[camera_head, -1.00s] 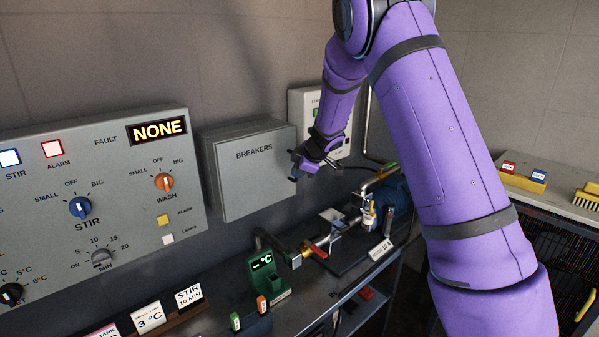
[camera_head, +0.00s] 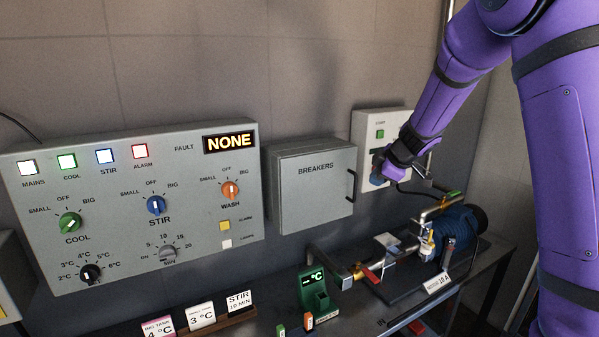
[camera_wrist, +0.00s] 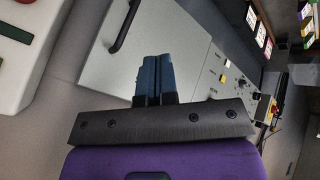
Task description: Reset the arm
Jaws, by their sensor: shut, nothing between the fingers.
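My purple arm (camera_head: 455,75) reaches in from the upper right and bends down toward the wall. My gripper (camera_head: 378,179) is in front of the lower part of a white box with a green button (camera_head: 367,122), just right of the grey BREAKERS box (camera_head: 312,195). In the wrist view the two blue-grey fingers (camera_wrist: 154,64) are together, with nothing between them. Behind them are the BREAKERS box door (camera_wrist: 105,75) and its dark handle (camera_wrist: 127,25). The gripper hides part of the white box.
A control panel (camera_head: 110,225) with lit lamps and knobs is on the wall at left; its fault display (camera_head: 230,143) reads NONE. Below my gripper, a bench holds pipework, a blue motor (camera_head: 458,222) and a green temperature display (camera_head: 313,290). The wall above the boxes is clear.

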